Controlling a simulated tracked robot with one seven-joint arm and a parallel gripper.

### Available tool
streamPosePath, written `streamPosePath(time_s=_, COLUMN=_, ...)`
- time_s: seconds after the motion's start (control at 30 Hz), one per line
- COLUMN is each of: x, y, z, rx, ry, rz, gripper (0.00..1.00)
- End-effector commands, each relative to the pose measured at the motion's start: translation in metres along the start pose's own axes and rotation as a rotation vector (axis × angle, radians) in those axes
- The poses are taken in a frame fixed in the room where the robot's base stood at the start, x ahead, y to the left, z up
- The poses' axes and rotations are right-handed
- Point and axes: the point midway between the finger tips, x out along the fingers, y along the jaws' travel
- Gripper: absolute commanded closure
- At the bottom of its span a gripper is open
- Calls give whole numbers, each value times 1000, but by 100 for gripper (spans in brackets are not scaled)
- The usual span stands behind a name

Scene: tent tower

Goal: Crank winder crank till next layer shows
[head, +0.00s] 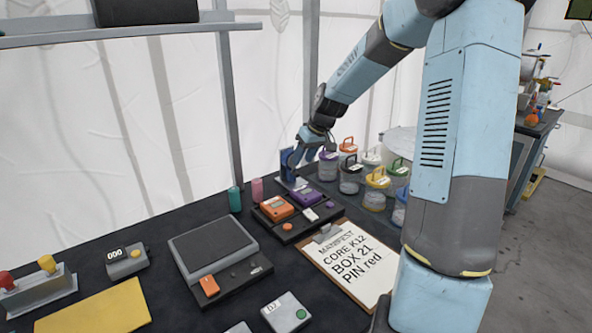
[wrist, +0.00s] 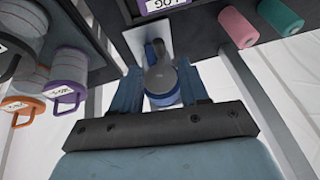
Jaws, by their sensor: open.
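The winder (head: 287,165) stands at the back of the dark table, a blue upright piece on a pale base, partly hidden behind my gripper. In the wrist view a grey crank (wrist: 159,68) with a rounded end lies in front of a blue round part (wrist: 165,97) of it. My gripper (head: 301,151) is at the winder. In the wrist view my gripper (wrist: 163,82) is open, with one blue finger on each side of the crank and the round part. I cannot tell whether the fingers touch them. No layer marking on the winder is readable.
Several lidded tubs (head: 350,176) stand close right of the winder. A tray (head: 287,237) with orange and purple devices lies just in front. Teal (head: 235,199) and pink (head: 257,190) cylinders stand to the left. A manifest clipboard (head: 349,264) lies nearer.

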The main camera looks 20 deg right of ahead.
Motion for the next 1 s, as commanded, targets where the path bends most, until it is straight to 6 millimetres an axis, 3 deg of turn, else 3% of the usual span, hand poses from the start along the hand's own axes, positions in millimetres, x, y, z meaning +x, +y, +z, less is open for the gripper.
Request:
streamPosePath(time_s=0.2, x=36, y=-1, z=1, rx=-1, ry=-3, rz=-3, gripper=56)
streamPosePath(time_s=0.4, x=55, y=0, z=0, rx=-1, ry=-1, rz=-1, gripper=56)
streamPosePath(time_s=0.8, x=60, y=0, z=0, rx=0, ry=0, rz=1, gripper=56)
streamPosePath(time_s=1.0, x=60, y=0, z=0, rx=0, ry=0, rz=1, gripper=75)
